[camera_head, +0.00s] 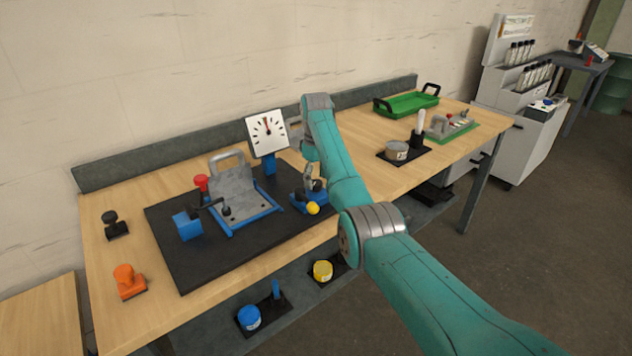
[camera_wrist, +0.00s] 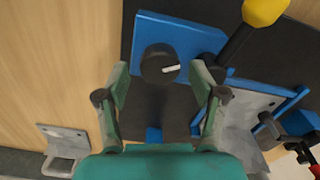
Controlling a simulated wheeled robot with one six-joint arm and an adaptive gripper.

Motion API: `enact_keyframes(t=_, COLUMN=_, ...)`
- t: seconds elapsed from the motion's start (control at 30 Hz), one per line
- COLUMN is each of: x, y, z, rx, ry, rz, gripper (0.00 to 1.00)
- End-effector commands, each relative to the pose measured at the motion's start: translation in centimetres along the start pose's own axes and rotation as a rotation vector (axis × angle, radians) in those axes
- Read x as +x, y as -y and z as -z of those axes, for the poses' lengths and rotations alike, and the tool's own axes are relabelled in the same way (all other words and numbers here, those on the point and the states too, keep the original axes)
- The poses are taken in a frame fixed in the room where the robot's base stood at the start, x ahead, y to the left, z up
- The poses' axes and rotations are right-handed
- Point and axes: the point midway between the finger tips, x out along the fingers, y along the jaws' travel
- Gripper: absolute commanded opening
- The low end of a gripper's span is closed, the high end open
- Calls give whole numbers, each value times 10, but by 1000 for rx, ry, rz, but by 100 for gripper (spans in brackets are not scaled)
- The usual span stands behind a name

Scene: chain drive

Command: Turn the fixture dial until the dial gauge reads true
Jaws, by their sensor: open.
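The fixture dial (camera_wrist: 160,64) is a round black knob with a white pointer mark, set on a blue block (camera_wrist: 187,33). In the wrist view its mark points right. My gripper (camera_wrist: 161,76) is open, with one finger on each side of the dial and visible gaps between. I cannot tell its height over the dial. The dial gauge (camera_head: 267,132) has a square white face with black ticks on a blue post behind the fixture. Its needle points roughly upward near a red mark; the exact reading is too small to tell. In the head view my arm partly covers the dial's area.
A yellow-knobbed lever (camera_wrist: 263,12) stands close to the dial. A grey plate in a blue frame (camera_head: 240,197) and a red-topped clamp (camera_head: 201,183) share the black mat (camera_head: 185,262). An orange stamp-like tool (camera_head: 129,281) lies left. A green tray (camera_head: 410,102) is far right.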

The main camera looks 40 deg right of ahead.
Motion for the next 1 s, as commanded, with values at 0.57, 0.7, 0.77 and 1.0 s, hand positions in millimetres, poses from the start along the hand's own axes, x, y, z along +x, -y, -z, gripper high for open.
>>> enact_keyframes(t=0.57, x=-64, y=-1, z=-1, rx=2, ry=0, rz=-1, gripper=69)
enact_keyframes(t=0.7, x=-65, y=-1, z=-1, rx=2, ry=0, rz=-1, gripper=69)
enact_keyframes(t=0.77, x=-64, y=-1, z=-1, rx=2, ry=0, rz=-1, gripper=69)
enact_keyframes(t=1.0, x=-64, y=-1, z=-1, rx=2, ry=0, rz=-1, gripper=69)
